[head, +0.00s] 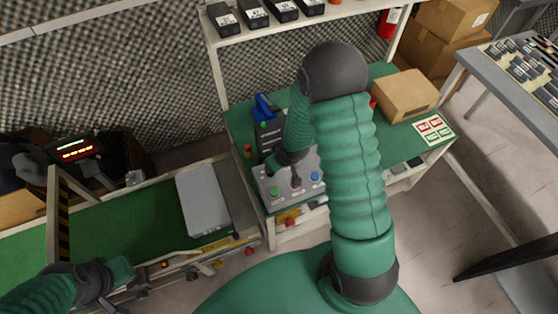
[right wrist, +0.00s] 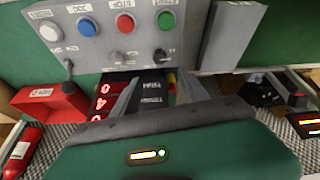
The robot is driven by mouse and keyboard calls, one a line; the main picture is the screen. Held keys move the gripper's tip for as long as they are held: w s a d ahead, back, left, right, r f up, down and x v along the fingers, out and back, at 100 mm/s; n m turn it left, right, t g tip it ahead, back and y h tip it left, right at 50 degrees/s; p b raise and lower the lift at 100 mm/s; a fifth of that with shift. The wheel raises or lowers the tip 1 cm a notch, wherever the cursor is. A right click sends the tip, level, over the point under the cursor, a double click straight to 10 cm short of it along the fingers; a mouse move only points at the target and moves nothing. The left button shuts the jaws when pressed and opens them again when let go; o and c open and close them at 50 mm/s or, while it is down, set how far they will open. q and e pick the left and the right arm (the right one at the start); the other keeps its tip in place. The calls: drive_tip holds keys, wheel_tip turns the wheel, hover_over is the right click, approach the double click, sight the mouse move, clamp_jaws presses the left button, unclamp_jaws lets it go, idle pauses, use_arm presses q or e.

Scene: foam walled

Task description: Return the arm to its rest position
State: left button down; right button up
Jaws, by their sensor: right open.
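My right arm (head: 357,170) rises from the lower middle of the head view, bends at a dark elbow and comes down over the work table. Its gripper is at the grey control panel (head: 266,186), largely hidden by its own wrist. In the right wrist view the right gripper (right wrist: 157,80) is open, with nothing seen between its two fingers. The panel (right wrist: 105,30) with coloured buttons lies beyond the fingertips there; I cannot tell whether they touch it. My left gripper (head: 98,282) is at the lower left by the conveyor's front edge, its jaws unclear.
A green conveyor (head: 130,222) carries a grey flat case (head: 203,200). A shelf (head: 300,27) with black boxes stands above the table. A cardboard box (head: 405,95) sits on the table's right.

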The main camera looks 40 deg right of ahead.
drive_tip(key=v, duration=0.3)
drive_tip(key=shift+r, duration=0.2)
drive_tip(key=s+a+r+g, duration=0.2)
drive_tip(key=s+a+r, duration=0.7)
drive_tip(key=a+r, duration=0.1)
drive_tip(key=shift+s+a+r+n+y, duration=0.2)
drive_tip(key=shift+r+n+y, duration=0.1)
drive_tip(key=shift+r, duration=0.35)
drive_tip(key=shift+a, duration=0.1)
drive_tip(key=shift+w+a, duration=0.1)
drive_tip(key=shift+a, duration=0.1)
drive_tip(key=shift+d, duration=0.1)
